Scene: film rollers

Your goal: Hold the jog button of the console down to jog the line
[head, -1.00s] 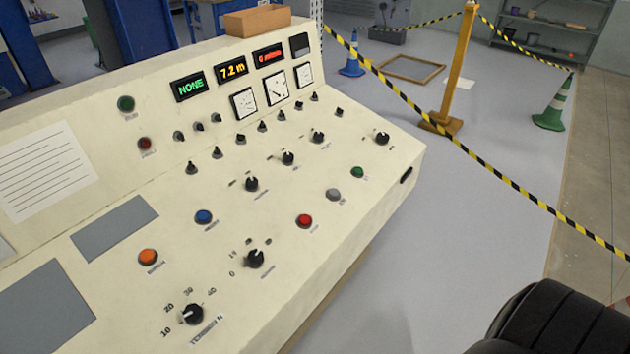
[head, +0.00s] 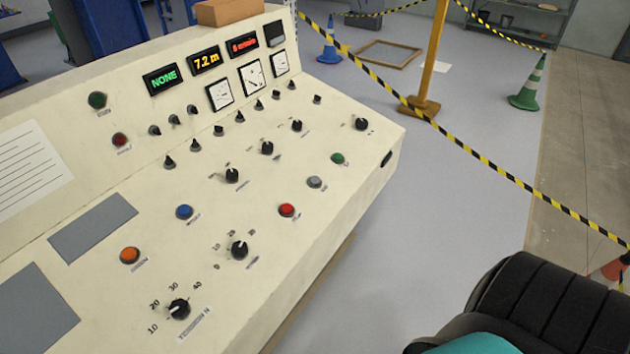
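The cream console (head: 330,195) fills the left and middle of the head view. Its sloped top carries an orange button (head: 130,255), a blue button (head: 184,212), a red button (head: 288,210), a grey button (head: 314,182) and a green button (head: 338,158). Their labels are too small to read, so I cannot tell which is the jog button. The upright panel has a dark green lamp or button (head: 97,100) and a dark red one (head: 120,140). Neither gripper is in view.
Black knobs and switches stick up from the console. A brown box (head: 228,12) sits on its top. Cones (head: 527,84) stand beyond.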

